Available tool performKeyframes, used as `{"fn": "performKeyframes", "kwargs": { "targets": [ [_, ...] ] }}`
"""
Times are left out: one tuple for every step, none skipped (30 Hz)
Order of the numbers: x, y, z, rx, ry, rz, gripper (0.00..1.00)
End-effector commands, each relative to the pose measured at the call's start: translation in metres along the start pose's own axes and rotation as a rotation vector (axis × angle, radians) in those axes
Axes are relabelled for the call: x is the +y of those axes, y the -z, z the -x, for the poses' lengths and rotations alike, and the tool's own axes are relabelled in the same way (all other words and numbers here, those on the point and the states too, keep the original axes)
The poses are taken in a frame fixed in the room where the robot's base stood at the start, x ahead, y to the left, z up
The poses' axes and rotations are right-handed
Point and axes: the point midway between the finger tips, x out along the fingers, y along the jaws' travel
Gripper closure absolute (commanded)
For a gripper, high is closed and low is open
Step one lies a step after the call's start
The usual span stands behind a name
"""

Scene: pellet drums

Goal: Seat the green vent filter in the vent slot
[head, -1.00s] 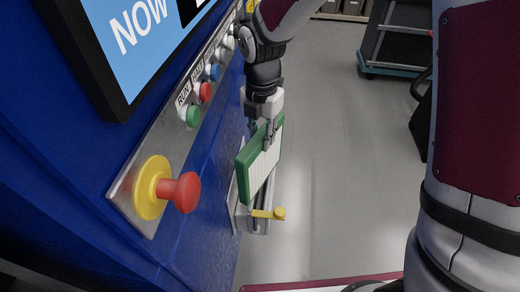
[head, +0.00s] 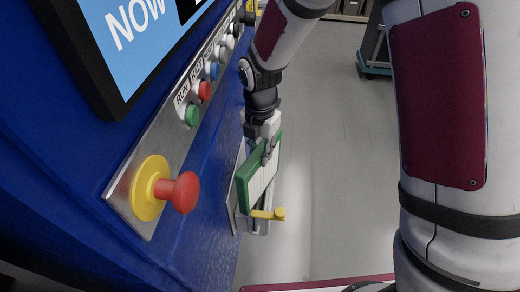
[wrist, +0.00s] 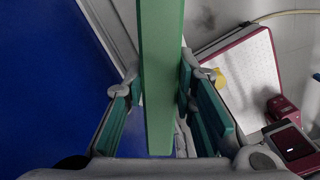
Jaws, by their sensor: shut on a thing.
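The green vent filter (head: 262,178) is a flat panel with a green frame and a pale pleated face. My gripper (head: 266,150) is shut on its upper edge and holds it upright. In the wrist view the filter (wrist: 160,80) runs between the two fingers. The vent slot (head: 236,208) is in a grey metal housing on the side of the blue machine. The filter's lower part is at the housing, behind the yellow latch (head: 268,214). I cannot tell how deep it sits in the slot.
The blue machine (head: 200,245) fills the left, with a red mushroom button (head: 180,192) and several coloured buttons above the slot. A pale platform with a dark red rim (wrist: 240,75) shows in the wrist view. The floor (head: 330,190) to the right is clear.

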Motion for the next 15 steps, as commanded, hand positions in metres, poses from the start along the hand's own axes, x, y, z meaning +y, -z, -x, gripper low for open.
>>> {"fn": "performKeyframes", "kwargs": {
  "targets": [
    [0.0001, -0.0004, -0.0020, 0.000, 0.000, 0.000, 1.00],
    [0.0001, -0.0004, -0.0029, 0.000, 0.000, 0.000, 1.00],
    [0.0001, -0.0004, -0.0039, 0.000, 0.000, 0.000, 1.00],
    [0.0001, -0.0003, -0.0047, 0.000, 0.000, 0.000, 1.00],
    [0.0001, -0.0003, -0.0056, 0.000, 0.000, 0.000, 1.00],
    [0.0001, -0.0003, -0.0066, 0.001, 0.000, 0.000, 1.00],
    [0.0001, -0.0002, -0.0074, 0.001, 0.000, 0.000, 1.00],
    [0.0001, -0.0002, -0.0079, 0.001, 0.000, 0.000, 1.00],
    [0.0001, 0.0000, -0.0078, 0.001, 0.000, 0.000, 1.00],
    [0.0002, 0.0000, -0.0075, 0.001, 0.000, 0.000, 1.00],
    [0.0000, 0.0001, -0.0076, 0.001, 0.000, 0.000, 0.73],
    [0.0000, 0.0002, -0.0075, 0.001, 0.000, 0.000, 0.64],
    [0.0000, 0.0002, -0.0074, 0.001, 0.000, 0.000, 0.58],
    [0.0000, 0.0002, -0.0074, 0.001, 0.000, 0.000, 0.55],
    [0.0000, 0.0001, -0.0074, 0.001, 0.000, 0.000, 0.55]
  ]
}}
